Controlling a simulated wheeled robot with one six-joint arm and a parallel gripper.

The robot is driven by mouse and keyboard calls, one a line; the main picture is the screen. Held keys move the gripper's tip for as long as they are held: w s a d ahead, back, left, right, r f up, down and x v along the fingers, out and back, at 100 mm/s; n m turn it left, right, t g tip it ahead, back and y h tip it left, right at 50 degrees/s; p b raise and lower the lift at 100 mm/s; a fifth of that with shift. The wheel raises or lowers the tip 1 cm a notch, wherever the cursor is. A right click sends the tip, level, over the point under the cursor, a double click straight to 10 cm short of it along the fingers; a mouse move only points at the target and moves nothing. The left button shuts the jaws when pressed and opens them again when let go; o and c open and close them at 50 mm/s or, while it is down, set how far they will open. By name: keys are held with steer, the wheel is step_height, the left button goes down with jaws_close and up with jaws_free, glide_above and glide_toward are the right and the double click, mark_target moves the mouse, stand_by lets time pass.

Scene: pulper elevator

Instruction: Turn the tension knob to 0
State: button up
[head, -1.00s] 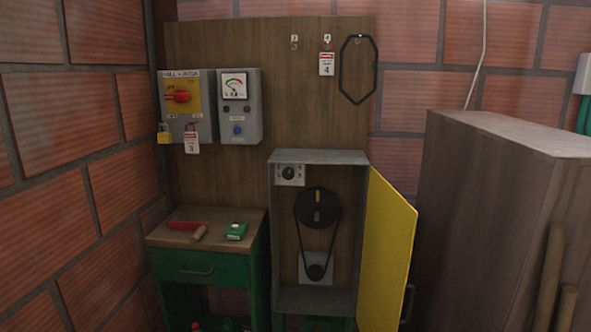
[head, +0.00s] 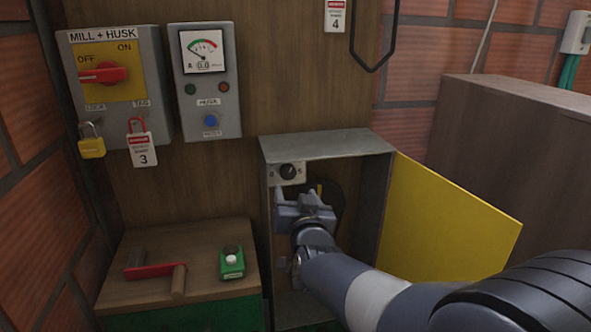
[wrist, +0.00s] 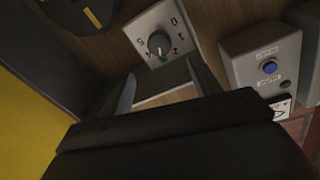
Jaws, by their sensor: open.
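The tension knob (head: 289,171) is small, round and dark, on a pale plate in the upper left of the open grey cabinet (head: 330,144). My gripper (head: 303,196) is open and empty, just below and in front of the knob. In the wrist view its fingers (wrist: 166,88) stand apart below the plate, not touching the knob.
The yellow door (head: 445,210) stands open to the right of my arm. A black pulley (wrist: 85,12) is inside the cabinet. The MILL + HUSK switch box (head: 115,85) and meter box (head: 205,85) hang at left. A bench (head: 205,285) holds a red-and-wood tool and a green item (head: 232,264).

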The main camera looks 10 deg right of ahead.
mark_target(288, 174)
steer(key=w, duration=0.3)
steer(key=w+p, duration=0.1)
steer(key=w, duration=0.6)
steer(key=shift+d, duration=0.25)
steer(key=shift+c, duration=0.2)
steer(key=shift+f, duration=0.1)
steer(key=c, duration=0.9)
